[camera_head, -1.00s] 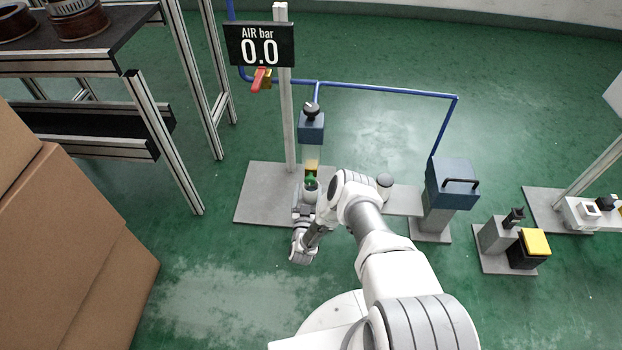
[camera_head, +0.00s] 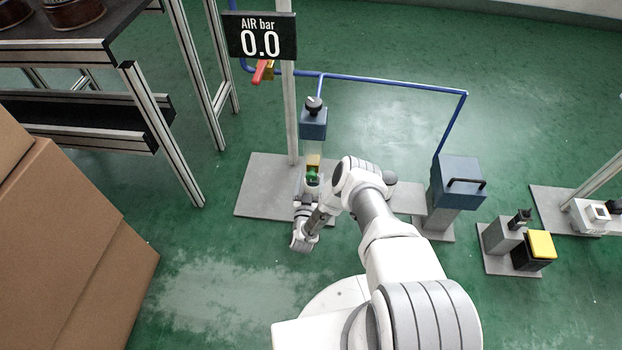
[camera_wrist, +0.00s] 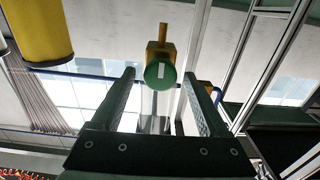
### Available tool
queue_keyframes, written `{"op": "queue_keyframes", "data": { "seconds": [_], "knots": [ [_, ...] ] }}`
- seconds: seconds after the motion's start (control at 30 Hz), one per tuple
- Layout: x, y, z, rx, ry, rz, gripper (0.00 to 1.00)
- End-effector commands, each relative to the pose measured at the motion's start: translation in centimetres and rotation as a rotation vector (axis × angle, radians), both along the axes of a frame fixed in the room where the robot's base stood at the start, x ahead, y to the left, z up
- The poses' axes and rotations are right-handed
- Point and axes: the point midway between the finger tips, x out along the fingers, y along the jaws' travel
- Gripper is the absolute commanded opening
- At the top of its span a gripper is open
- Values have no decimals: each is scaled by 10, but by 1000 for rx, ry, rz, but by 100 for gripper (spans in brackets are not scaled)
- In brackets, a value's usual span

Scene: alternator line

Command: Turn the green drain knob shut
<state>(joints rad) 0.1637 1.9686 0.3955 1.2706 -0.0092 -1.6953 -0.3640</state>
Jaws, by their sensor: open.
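The green drain knob (camera_wrist: 160,74) shows in the wrist view as a round disc with a pale upright bar on its face, on a yellow block (camera_wrist: 160,52). My gripper (camera_wrist: 158,80) is open, with its two dark fingers on either side of the knob in the picture. A gap shows between the knob and each finger, and I cannot tell the depth left to it. In the head view the green knob (camera_head: 312,178) is small and partly covered by my wrist, below the clear bowl of the air unit. The fingers are hard to make out there.
An "AIR bar" display (camera_head: 260,36) reads 0.0 on a post, with a red valve handle (camera_head: 261,70) below it. A blue pipe (camera_head: 390,88) runs right to a blue box (camera_head: 458,183). Cardboard boxes (camera_head: 70,240) stand at left, a workbench (camera_head: 60,65) behind.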

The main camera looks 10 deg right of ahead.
Motion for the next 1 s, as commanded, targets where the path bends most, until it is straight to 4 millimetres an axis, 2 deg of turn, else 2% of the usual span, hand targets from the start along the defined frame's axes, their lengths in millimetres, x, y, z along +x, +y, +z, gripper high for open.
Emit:
{"op": "queue_keyframes", "data": {
  "seconds": [0.07,0.5,0.77,1.0],
  "knots": [
    [0,0,0,0,0,0,78],
    [0,0,0,0,0,0,0],
    [1,0,0,-19,5,2,0],
    [1,2,1,-121,38,4,0]
  ]
}}
